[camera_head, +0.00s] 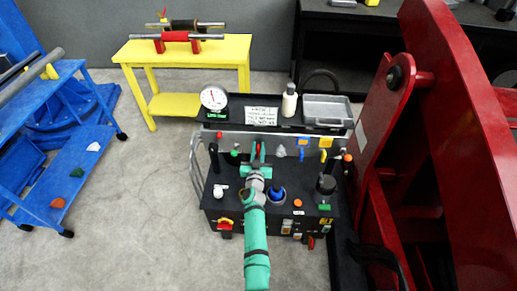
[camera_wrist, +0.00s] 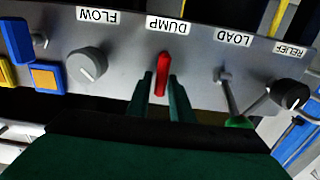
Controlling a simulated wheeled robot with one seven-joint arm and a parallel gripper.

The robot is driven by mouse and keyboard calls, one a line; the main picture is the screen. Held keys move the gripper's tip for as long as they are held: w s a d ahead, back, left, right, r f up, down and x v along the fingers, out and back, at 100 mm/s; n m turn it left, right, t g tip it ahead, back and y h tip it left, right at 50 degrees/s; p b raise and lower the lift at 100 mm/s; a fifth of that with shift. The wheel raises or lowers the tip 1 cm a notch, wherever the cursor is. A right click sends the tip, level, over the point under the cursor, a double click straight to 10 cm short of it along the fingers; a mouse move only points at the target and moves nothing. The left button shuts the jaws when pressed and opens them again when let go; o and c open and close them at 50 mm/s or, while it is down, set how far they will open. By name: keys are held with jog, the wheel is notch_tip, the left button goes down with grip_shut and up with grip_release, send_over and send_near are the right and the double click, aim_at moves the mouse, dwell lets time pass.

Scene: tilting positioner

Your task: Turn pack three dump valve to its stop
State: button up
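The dump valve has a red lever handle (camera_wrist: 162,76) on the grey panel (camera_wrist: 120,60) under the DUMP label. In the wrist view the handle stands along the picture's vertical, tilted slightly. My gripper (camera_wrist: 163,84) has its two green fingers on either side of the handle, with narrow gaps showing; firm contact cannot be seen. In the head view my gripper (camera_head: 258,157) is at the panel at the back of the black power pack (camera_head: 222,206). The fingers hide much of the handle there. Which pack number this is cannot be read.
A grey FLOW knob (camera_wrist: 87,64) and a LOAD lever (camera_wrist: 226,90) flank the dump valve. A black RELIEF knob (camera_wrist: 290,95) is farther right. A gauge (camera_head: 214,98), white bottle (camera_head: 289,101) and grey tray (camera_head: 327,110) stand behind. A red machine (camera_head: 440,130) rises at right.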

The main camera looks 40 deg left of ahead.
grip_shut()
jog(key=shift+m, duration=0.4)
jog(key=m, duration=0.3)
jog(key=shift+w+d+f, duration=0.1)
jog(key=shift+w+d, duration=0.05)
jog(key=shift+d, duration=0.15)
jog(key=shift+w+d+f+m, duration=0.15)
jog(key=shift+f+m, duration=0.15)
jog(key=shift+m, duration=2.05)
jog(key=shift+w+d+f+m, duration=0.1)
jog(key=shift+d+f+m, duration=0.15)
jog(key=shift+m, duration=2.15)
jog(key=shift+w+d+f+m, duration=0.1)
jog(key=shift+f+m, duration=0.2)
jog(key=shift+m, duration=2.05)
